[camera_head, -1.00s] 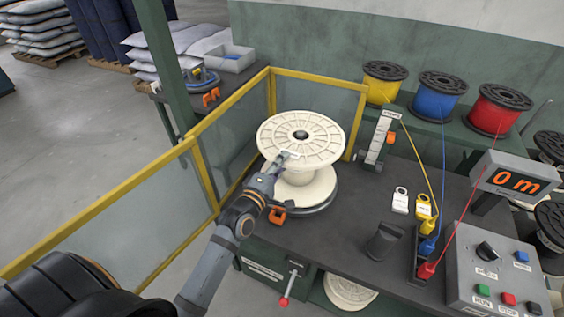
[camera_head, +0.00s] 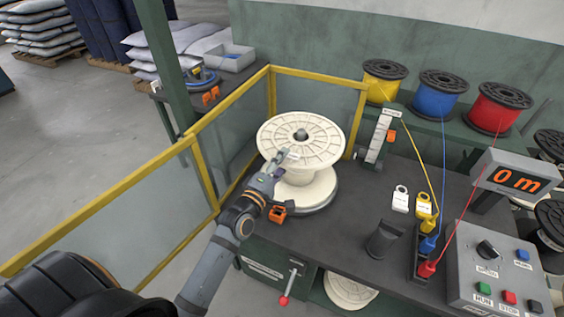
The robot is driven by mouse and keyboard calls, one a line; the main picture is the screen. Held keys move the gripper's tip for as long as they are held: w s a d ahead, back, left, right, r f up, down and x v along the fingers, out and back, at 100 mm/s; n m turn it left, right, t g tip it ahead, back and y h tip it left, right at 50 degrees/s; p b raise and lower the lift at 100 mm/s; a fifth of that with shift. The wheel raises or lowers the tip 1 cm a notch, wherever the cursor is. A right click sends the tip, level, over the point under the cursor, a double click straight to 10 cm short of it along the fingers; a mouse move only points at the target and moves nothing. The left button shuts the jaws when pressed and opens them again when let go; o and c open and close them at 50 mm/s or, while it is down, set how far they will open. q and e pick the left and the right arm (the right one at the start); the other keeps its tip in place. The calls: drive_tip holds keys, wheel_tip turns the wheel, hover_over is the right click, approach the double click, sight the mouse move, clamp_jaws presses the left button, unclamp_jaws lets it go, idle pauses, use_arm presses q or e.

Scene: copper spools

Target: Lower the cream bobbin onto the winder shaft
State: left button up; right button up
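The cream bobbin (camera_head: 318,145) stands upright over the winder, its broad ribbed top flange facing up. The grey tip of the winder shaft (camera_head: 301,134) shows in the hole at its middle, so the bobbin is around the shaft. Its lower flange (camera_head: 322,190) is close above or on the dark round base (camera_head: 318,208); I cannot tell whether they touch. My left gripper (camera_head: 281,160) is at the near left edge of the top flange, with light fingertips at the rim. Whether the fingers grip the rim is too small to tell. My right gripper is out of view.
Yellow-framed clear guards (camera_head: 202,172) stand left of and behind the bobbin. An orange clamp (camera_head: 277,213) sits near the gripper. Yellow, blue and red spools (camera_head: 500,106) stand on a shelf at the back right. A control box (camera_head: 495,275) stands at front right.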

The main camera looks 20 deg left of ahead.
use_arm(q)
drive_tip(key=shift+f, duration=0.3)
drive_tip(key=s, duration=0.7)
drive_tip(key=shift+s+a, duration=0.2)
drive_tip(key=shift+a, duration=0.15)
drive_tip(key=shift+r, duration=0.15)
